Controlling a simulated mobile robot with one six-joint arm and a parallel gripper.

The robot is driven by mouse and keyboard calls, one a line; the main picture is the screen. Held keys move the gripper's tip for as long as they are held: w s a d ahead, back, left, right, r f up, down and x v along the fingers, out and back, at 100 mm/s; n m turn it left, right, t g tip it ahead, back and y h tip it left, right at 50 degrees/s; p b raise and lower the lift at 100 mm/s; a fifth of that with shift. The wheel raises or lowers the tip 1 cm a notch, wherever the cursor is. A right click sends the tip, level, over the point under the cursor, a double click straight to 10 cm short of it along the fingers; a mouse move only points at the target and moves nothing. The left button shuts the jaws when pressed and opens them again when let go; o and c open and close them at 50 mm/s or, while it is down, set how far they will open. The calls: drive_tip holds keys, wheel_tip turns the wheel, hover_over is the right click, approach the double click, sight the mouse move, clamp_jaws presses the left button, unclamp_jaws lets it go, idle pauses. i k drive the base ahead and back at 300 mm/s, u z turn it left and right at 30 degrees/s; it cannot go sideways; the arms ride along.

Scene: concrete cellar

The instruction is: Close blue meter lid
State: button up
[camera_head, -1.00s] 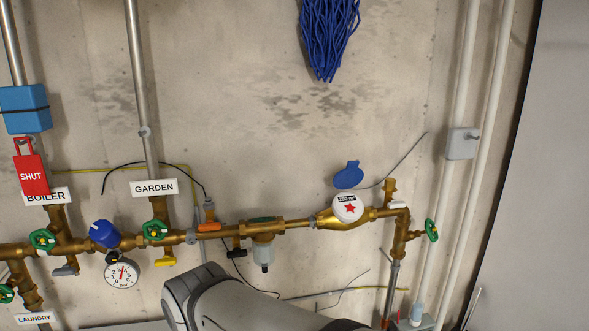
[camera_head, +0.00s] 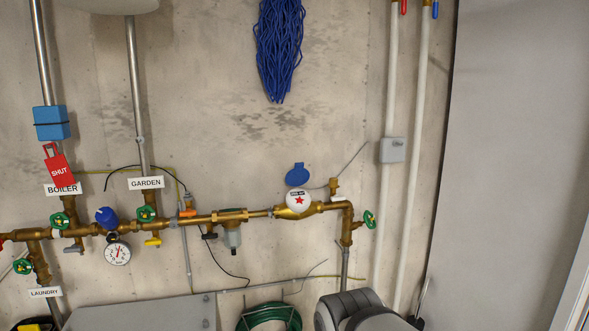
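The blue meter lid (camera_head: 298,175) stands open, raised above the white meter face (camera_head: 298,201), which carries a red star. The meter sits on a brass body in the horizontal brass pipe (camera_head: 262,213) along the wall. A grey rounded part of my arm shows at the bottom, right of centre, below the meter. My gripper is not in view.
A blue mop head (camera_head: 279,50) hangs above the meter. A green valve wheel (camera_head: 369,219) and white vertical pipes (camera_head: 384,200) stand to its right. A coiled green hose (camera_head: 269,317) and a grey box (camera_head: 140,314) are below. The wall around the lid is bare.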

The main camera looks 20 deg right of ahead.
sight(297, 177)
drive_tip(key=u, duration=0.2)
drive_tip(key=i, duration=1.05)
drive_tip(key=u, duration=0.85)
drive_tip(key=k, duration=1.1)
drive_tip(key=z, duration=0.9)
drive_tip(key=i, duration=0.6)
drive_tip(key=z, duration=0.1)
